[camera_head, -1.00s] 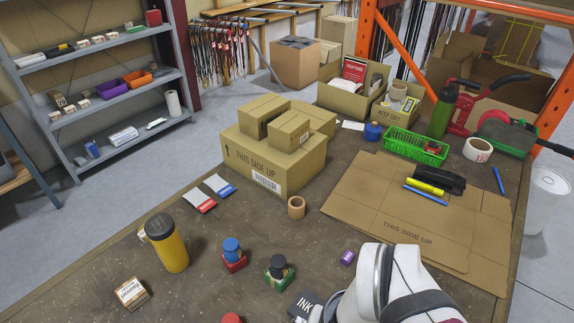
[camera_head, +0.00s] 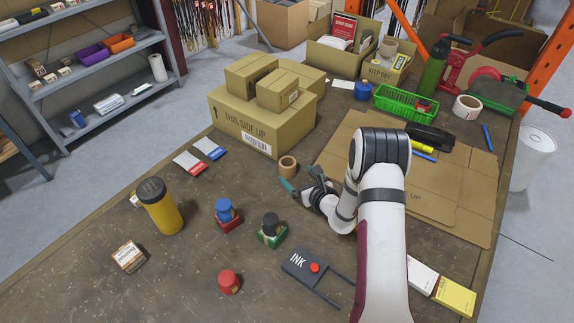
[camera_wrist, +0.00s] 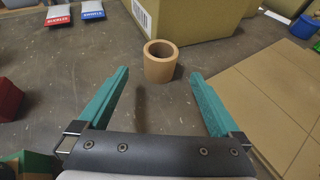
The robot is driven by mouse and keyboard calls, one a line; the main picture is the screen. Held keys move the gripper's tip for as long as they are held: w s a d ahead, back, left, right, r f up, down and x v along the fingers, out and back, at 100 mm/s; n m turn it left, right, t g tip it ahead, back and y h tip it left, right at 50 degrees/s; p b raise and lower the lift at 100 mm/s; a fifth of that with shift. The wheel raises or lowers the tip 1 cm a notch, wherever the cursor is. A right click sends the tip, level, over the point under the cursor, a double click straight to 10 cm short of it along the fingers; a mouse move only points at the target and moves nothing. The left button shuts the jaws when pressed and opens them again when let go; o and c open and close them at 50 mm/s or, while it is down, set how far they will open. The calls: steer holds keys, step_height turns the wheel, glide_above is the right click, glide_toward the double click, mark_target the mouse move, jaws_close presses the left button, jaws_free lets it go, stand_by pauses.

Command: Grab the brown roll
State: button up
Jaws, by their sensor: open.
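The brown roll (camera_head: 288,167) stands upright on the dark table, in front of the big cardboard box. In the wrist view the roll (camera_wrist: 160,66) is at the upper middle, its round hole facing up. My gripper (camera_head: 289,188) is low over the table just in front of the roll. In the wrist view my gripper (camera_wrist: 158,84) is open, with a teal finger on each side and nothing held. The roll shows beyond the fingertips, roughly centred between them, with no visible contact.
Behind the roll stands the "THIS SIDE UP" box (camera_head: 252,132) with smaller boxes on top. A flat cardboard sheet (camera_head: 449,203) lies to the right. Red and blue packets (camera_head: 200,155) lie to the left. Stamps (camera_head: 270,230) and an ink pad (camera_head: 306,265) are nearer.

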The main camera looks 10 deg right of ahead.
mark_target(291, 169)
steer(key=x, duration=0.7)
steer(key=shift+w+a+r, duration=0.1)
steer(key=shift+w, duration=0.15)
steer(key=c, duration=1.5)
